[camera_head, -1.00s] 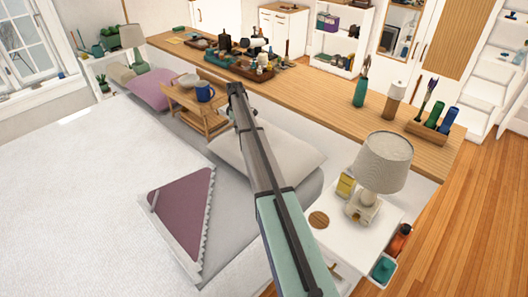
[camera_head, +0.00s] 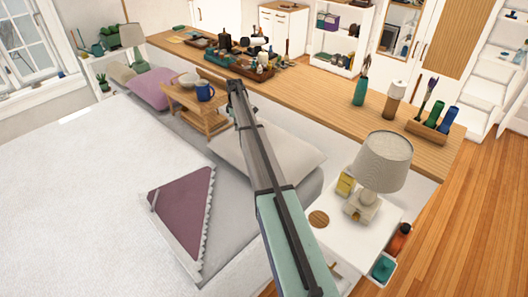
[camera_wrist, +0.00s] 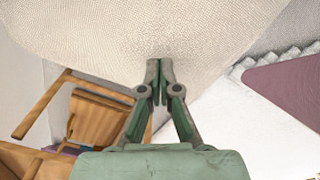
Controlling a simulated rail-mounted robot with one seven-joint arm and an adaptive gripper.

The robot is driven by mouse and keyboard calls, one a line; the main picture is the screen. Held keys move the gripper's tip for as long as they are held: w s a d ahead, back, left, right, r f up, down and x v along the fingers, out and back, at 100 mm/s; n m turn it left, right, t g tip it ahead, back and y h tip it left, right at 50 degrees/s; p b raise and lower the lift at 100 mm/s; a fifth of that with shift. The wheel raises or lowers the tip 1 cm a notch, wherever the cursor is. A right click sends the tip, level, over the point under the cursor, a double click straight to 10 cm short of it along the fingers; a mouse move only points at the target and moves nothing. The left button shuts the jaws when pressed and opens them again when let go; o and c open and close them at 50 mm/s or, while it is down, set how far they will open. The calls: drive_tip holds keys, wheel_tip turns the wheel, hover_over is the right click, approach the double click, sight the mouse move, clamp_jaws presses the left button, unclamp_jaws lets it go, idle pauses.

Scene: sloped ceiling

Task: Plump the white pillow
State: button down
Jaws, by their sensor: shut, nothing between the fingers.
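The white pillow (camera_head: 290,150) lies at the head of the bed, partly hidden behind my arm in the head view. In the wrist view its pale woven surface (camera_wrist: 150,25) fills the top of the picture. My gripper (camera_wrist: 160,72) is shut and empty, with its fingertips together and overlapping the pillow's near edge in the wrist view. I cannot tell whether they touch the fabric. In the head view my arm reaches over the pillow, and the fingertips are not clear there.
A wooden bed tray (camera_head: 192,108) with a blue mug (camera_head: 205,91) stands left of my arm. A mauve piece with a scalloped edge (camera_head: 185,205) lies on the bed (camera_head: 70,200). A lamp (camera_head: 383,160) stands on the white nightstand (camera_head: 335,245) at right. A long wooden counter (camera_head: 320,97) runs behind.

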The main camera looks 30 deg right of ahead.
drive_tip(key=shift+f+b, duration=0.5)
drive_tip(key=shift+f, duration=0.9)
drive_tip(key=shift+r, duration=0.15)
drive_tip(key=shift+r+p, duration=0.5)
drive_tip(key=shift+r, duration=0.85)
drive_tip(key=shift+f+b, duration=0.5)
drive_tip(key=shift+f, duration=0.85)
drive_tip(key=shift+r+p, duration=0.4)
drive_tip(key=shift+r, duration=0.8)
drive_tip(key=shift+r, duration=0.1)
wheel_tip(320, 180, up, 5)
drive_tip(key=shift+f+p, duration=0.1)
drive_tip(key=shift+p, duration=0.7)
